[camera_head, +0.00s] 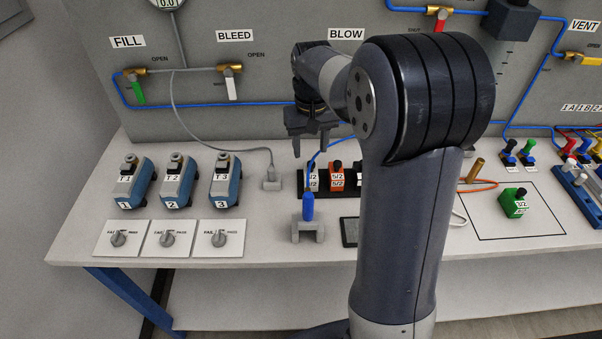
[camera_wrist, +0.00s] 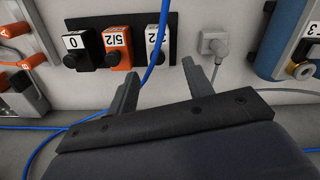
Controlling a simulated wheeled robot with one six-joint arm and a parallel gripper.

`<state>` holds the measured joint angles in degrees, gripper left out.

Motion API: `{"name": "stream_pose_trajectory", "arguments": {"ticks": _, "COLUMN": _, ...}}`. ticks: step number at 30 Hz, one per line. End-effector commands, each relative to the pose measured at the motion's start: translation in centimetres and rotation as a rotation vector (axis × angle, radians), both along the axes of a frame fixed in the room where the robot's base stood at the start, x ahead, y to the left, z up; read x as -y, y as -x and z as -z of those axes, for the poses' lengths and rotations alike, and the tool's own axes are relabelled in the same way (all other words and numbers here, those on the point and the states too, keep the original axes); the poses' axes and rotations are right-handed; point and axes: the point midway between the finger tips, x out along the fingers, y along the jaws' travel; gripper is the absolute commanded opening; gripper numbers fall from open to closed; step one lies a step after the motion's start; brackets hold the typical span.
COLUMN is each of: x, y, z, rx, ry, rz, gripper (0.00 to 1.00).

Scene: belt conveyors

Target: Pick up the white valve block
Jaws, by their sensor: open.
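The white valve block (camera_head: 311,180), with a dark knob and a label ending in "/2", stands at the left end of a black rack. It also shows in the wrist view (camera_wrist: 157,42), at the right end of the row there, partly covered by a blue hose. My gripper (camera_head: 311,150) is open and empty, pointing down above and behind the white block in the head view. In the wrist view its two fingers (camera_wrist: 163,82) are spread apart, with the white block beyond the gap and not between them.
An orange 5/2 block (camera_wrist: 118,46) and a black block (camera_wrist: 83,48) share the rack with the white one. The blue hose (camera_wrist: 160,50) runs close by the white block. A grey plug fitting (camera_wrist: 214,42) stands beside the rack.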

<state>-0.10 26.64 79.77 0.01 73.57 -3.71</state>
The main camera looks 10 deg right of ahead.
Motion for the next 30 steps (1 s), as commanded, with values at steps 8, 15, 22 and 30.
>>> {"name": "stream_pose_trajectory", "arguments": {"ticks": 8, "x": 0.0, "y": 0.1, "z": 4.1, "rx": -0.003, "ry": 0.000, "rz": 0.001, "gripper": 0.49}}
{"name": "stream_pose_trajectory", "arguments": {"ticks": 15, "x": 0.1, "y": 0.2, "z": 6.3, "rx": -0.006, "ry": 0.000, "rz": 0.002, "gripper": 0.49}}
{"name": "stream_pose_trajectory", "arguments": {"ticks": 22, "x": 0.2, "y": 0.2, "z": 9.4, "rx": -0.004, "ry": 0.000, "rz": 0.002, "gripper": 0.49}}
{"name": "stream_pose_trajectory", "arguments": {"ticks": 30, "x": 0.2, "y": 0.1, "z": 9.8, "rx": 0.000, "ry": 0.000, "rz": 0.002, "gripper": 0.49}}
